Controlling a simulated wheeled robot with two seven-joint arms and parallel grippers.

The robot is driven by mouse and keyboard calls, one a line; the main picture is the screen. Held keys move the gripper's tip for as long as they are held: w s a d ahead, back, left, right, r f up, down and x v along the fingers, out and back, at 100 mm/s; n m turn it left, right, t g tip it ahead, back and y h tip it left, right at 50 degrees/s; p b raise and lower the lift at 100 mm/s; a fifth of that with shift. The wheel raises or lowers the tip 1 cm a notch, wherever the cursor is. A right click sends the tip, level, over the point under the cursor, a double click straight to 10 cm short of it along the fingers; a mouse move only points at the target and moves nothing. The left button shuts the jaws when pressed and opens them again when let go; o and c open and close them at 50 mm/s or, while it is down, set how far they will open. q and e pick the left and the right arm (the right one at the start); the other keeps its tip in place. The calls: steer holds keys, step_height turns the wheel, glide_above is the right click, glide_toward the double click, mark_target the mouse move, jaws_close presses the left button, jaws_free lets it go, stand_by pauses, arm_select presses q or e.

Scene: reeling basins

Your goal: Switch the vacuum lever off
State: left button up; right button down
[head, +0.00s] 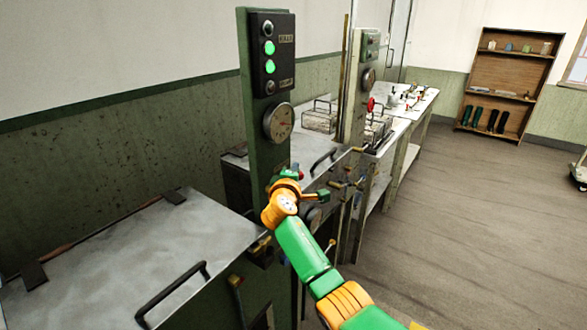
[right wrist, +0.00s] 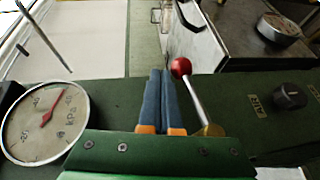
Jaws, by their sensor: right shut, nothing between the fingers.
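The vacuum lever (right wrist: 197,96) is a silver rod with a red ball knob. In the right wrist view it rises from a brass pivot on the green panel post, beside the kPa gauge (right wrist: 45,121). My right gripper (right wrist: 161,75) is shut and empty, its two blue-grey fingers pressed together just left of the lever's knob. Whether a finger touches the lever I cannot tell. In the head view my right gripper (head: 289,174) is at the post below the round gauge (head: 279,122) and hides most of the lever. My left gripper is not in view.
A black control box (head: 272,55) with two lit green lamps tops the green post. A black knob (right wrist: 290,95) is right of the lever. Metal-lidded basins (head: 130,255) flank the post. A second post (head: 362,90) stands behind.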

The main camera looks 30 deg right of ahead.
steer(key=shift+w+d+f, duration=0.1)
steer(key=shift+d+f, duration=0.1)
steer(key=shift+f, duration=0.1)
stand_by(0.5)
